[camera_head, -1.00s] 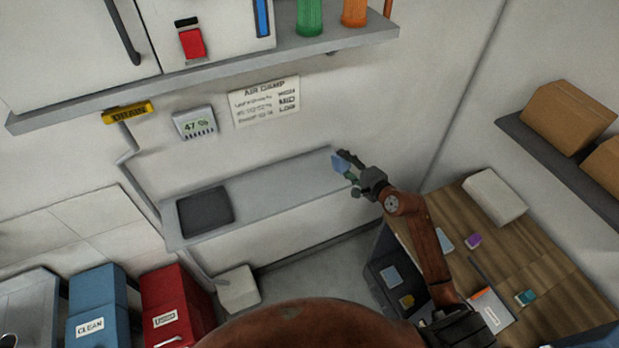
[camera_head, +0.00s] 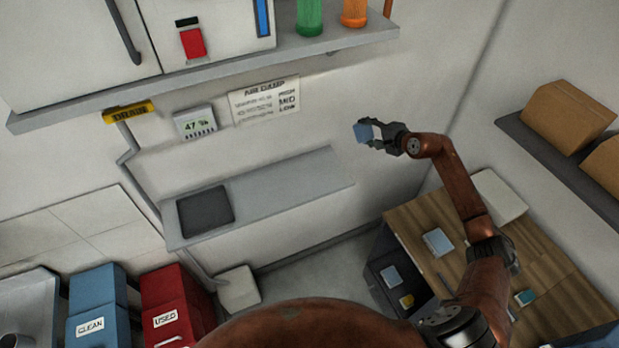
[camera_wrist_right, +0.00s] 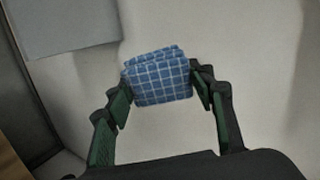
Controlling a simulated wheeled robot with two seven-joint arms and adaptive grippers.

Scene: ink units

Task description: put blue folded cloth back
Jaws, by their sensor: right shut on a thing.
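The blue folded cloth (camera_head: 363,133) is held up in the air at the tips of my right gripper (camera_head: 374,135), above and beyond the right end of the grey wall shelf. In the right wrist view the cloth (camera_wrist_right: 158,77) shows a white check pattern and layered folds. The fingers of my right gripper (camera_wrist_right: 160,85) are shut on its two sides. My left gripper is not in view.
A grey shelf (camera_head: 290,190) with a dark mat (camera_head: 205,211) runs along the wall. A blue bin marked CLEAN (camera_head: 97,300) and a red bin marked USED (camera_head: 172,295) stand lower left. A wooden desk (camera_head: 540,265) with an open drawer (camera_head: 385,262) is at right.

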